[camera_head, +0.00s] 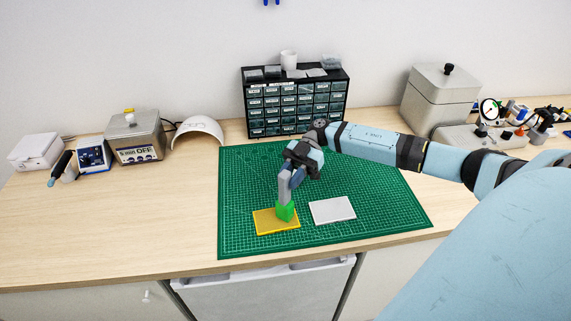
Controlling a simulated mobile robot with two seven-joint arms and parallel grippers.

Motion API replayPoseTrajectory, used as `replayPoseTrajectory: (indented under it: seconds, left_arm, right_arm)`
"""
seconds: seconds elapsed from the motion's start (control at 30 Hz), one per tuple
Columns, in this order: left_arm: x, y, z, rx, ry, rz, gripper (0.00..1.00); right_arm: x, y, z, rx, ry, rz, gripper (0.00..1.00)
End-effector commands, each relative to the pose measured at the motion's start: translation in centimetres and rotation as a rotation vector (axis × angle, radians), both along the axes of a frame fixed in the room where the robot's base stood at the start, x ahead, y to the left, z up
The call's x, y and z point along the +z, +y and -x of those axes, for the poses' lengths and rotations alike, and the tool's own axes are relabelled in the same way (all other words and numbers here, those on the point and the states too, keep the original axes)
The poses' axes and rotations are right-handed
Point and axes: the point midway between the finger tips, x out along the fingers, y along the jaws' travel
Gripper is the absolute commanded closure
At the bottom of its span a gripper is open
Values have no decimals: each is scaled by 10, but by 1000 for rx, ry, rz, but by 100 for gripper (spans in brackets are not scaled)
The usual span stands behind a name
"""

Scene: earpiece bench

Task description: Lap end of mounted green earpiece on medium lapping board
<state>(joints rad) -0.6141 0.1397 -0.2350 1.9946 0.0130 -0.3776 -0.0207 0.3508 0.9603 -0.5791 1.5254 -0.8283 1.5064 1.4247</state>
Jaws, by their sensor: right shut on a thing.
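A green block-like piece (285,211) is the only thing that looks like the mounted green earpiece; its end is too small to make out. My right gripper (286,199) comes down from above and is shut on it. The piece is upright over the right part of a yellow-orange board (264,226); I cannot tell whether it touches the board. A white-grey board (333,209) lies flat to the right, apart from the yellow one. Which board is the medium one cannot be read. My left gripper is not in view.
Both boards lie on a green cutting mat (390,215) with free room around them. A black drawer cabinet (293,104) stands behind the mat. An ultrasonic-type box (135,138) and a white dome (197,131) stand left. A grey lidded box (440,95) stands back right.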

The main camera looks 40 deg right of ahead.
Motion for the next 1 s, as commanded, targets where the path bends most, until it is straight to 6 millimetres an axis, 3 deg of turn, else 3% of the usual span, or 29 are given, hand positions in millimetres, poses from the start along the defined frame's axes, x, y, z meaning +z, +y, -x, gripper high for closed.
replayPoseTrajectory:
  seconds: [1.0]
  left_arm:
    - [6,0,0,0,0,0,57]
  right_arm:
    - [-2,45,-22,1,2,2,98]
